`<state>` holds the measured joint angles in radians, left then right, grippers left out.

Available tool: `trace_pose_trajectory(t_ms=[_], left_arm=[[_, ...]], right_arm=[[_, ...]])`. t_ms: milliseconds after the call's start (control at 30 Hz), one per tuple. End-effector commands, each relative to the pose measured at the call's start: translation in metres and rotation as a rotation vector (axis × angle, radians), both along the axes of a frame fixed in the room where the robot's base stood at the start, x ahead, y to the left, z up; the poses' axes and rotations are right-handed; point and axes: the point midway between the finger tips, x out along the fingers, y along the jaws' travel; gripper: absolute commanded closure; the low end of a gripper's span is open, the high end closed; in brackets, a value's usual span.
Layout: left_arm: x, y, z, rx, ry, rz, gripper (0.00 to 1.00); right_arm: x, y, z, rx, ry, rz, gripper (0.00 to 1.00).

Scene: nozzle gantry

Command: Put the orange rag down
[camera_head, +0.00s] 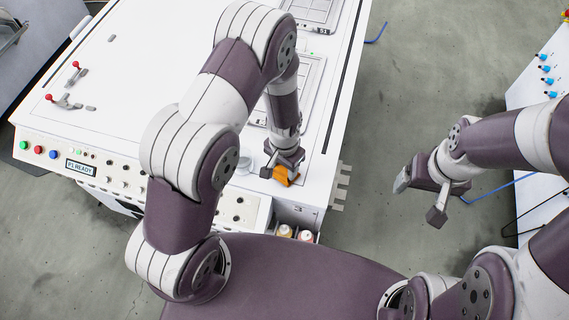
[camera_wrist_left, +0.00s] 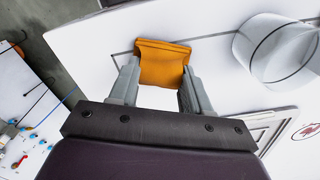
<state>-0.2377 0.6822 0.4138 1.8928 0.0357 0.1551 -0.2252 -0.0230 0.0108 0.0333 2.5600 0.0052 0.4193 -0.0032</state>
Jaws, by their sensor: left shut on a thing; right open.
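The orange rag (camera_head: 284,177) is at the tips of my left gripper (camera_head: 286,168), over the front right corner of the white machine top (camera_head: 130,70). In the left wrist view the orange rag (camera_wrist_left: 162,63) sits between the two grey fingers of the left gripper (camera_wrist_left: 158,85), which are shut on it. I cannot tell whether the rag touches the white surface. My right gripper (camera_head: 420,196) is open and empty, out over the grey floor to the right of the machine.
A white round container (camera_wrist_left: 280,50) stands close beside the rag. Small bottles (camera_head: 285,231) sit in a holder below the machine's front edge. Red-knobbed levers (camera_head: 75,66) stand at the far left. Another white panel with blue knobs (camera_head: 545,68) is at right.

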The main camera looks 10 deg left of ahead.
Motion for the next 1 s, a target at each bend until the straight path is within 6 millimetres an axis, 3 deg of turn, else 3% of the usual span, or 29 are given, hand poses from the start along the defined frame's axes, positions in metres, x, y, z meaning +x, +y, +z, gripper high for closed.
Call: trace_pose_trajectory(t_ms=[100,133,200,600,1000], left_arm=[[0.000,0.000,-0.003,0.000,0.000,0.000,0.87],[0.000,0.000,-0.003,0.000,0.000,0.000,0.49],[0.000,0.000,-0.002,0.000,0.000,0.000,0.27],[0.000,0.000,0.006,0.000,-0.001,0.001,0.27],[0.001,0.000,0.100,-0.001,-0.004,0.001,0.27]], right_arm=[[0.000,0.000,-0.003,0.000,0.000,0.000,0.20],[0.000,0.000,-0.003,0.000,0.000,0.000,0.20],[0.000,0.000,-0.002,0.000,0.000,0.000,0.20],[0.000,0.000,-0.002,0.000,0.000,0.000,0.20],[0.000,0.000,-0.017,0.000,0.000,0.000,0.20]])
